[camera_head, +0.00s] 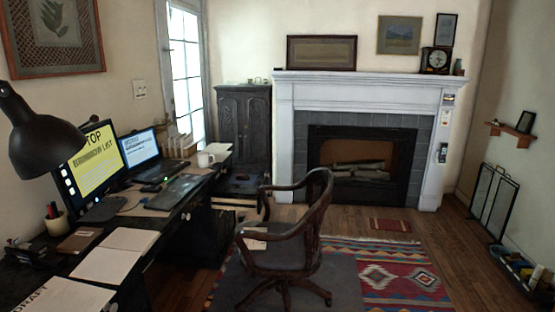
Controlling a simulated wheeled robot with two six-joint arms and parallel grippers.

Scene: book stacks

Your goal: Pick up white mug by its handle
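A white mug (205,160) stands upright on the far end of the dark desk (168,222), past the laptop. It is small in the head view. Its handle seems to be on the right side, but this is hard to tell at this size. Neither of my grippers is in view, and nothing touches the mug.
A laptop (141,147), a monitor (92,160), papers (108,264) and a black lamp (40,135) crowd the desk. A wooden armchair (290,235) stands right of the desk on a patterned rug (400,280). Wooden floor (440,235) is open near the fireplace (362,165).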

